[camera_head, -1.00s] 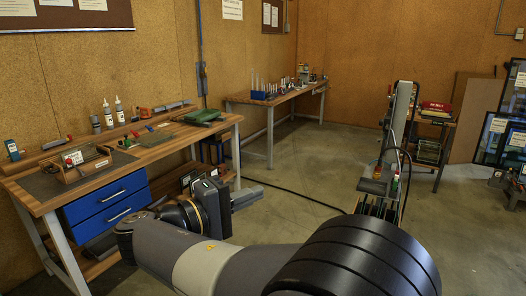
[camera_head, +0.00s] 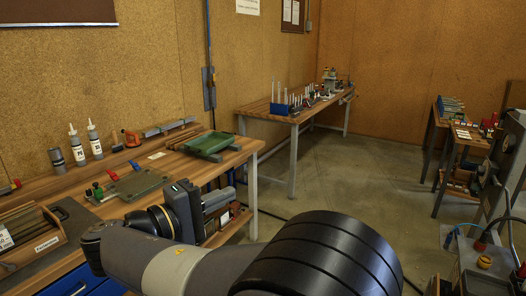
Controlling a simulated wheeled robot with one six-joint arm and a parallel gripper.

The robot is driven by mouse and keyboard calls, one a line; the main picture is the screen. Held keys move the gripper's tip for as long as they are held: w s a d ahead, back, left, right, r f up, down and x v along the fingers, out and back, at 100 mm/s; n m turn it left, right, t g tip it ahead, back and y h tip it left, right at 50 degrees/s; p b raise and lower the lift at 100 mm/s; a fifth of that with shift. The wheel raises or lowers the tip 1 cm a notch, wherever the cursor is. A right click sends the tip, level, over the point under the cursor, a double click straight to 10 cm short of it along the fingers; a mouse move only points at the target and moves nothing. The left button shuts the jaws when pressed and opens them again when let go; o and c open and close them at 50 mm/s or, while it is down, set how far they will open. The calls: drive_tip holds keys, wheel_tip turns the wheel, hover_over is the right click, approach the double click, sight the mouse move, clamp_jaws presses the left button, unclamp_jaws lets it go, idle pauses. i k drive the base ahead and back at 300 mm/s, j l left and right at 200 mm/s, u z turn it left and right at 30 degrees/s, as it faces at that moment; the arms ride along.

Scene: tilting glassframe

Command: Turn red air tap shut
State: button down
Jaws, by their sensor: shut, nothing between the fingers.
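On the left bench, a grey-green plate (camera_head: 140,184) carries a small red-handled part (camera_head: 113,175) and a green one (camera_head: 97,189). The red part is too small for me to tell whether it is the air tap or how its handle is turned. My gripper (camera_head: 229,195) is beside the bench's right front edge, to the right of the plate and apart from it. Its fingers are shut and empty, seen edge-on and partly dark against the shelf behind.
The wooden bench (camera_head: 215,168) also holds white bottles (camera_head: 95,143), a green tray (camera_head: 209,144) and a wooden box (camera_head: 38,243). A machine (camera_head: 488,265) with a yellow knob stands at lower right. Open floor (camera_head: 370,190) lies between.

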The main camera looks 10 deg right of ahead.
sight(491, 124)
drive_tip(key=i+z, duration=0.25)
drive_tip(key=i, duration=0.25)
drive_tip(key=i+z, duration=0.25)
drive_tip(key=i, duration=0.25)
drive_tip(key=i+j+z, duration=0.25)
drive_tip(key=i, duration=0.25)
drive_tip(key=i+j+z, duration=0.1)
drive_tip(key=i+z, duration=0.2)
drive_tip(key=i, duration=0.2)
drive_tip(key=i+l+z, duration=0.2)
drive_tip(key=z, duration=0.2)
drive_tip(key=i+z, duration=0.7)
drive_tip(key=z, duration=0.15)
drive_tip(key=i+j+z, duration=0.15)
drive_tip(key=i+z, duration=0.15)
drive_tip(key=z, duration=0.15)
drive_tip(key=i+z, duration=0.2)
drive_tip(key=i, duration=0.3)
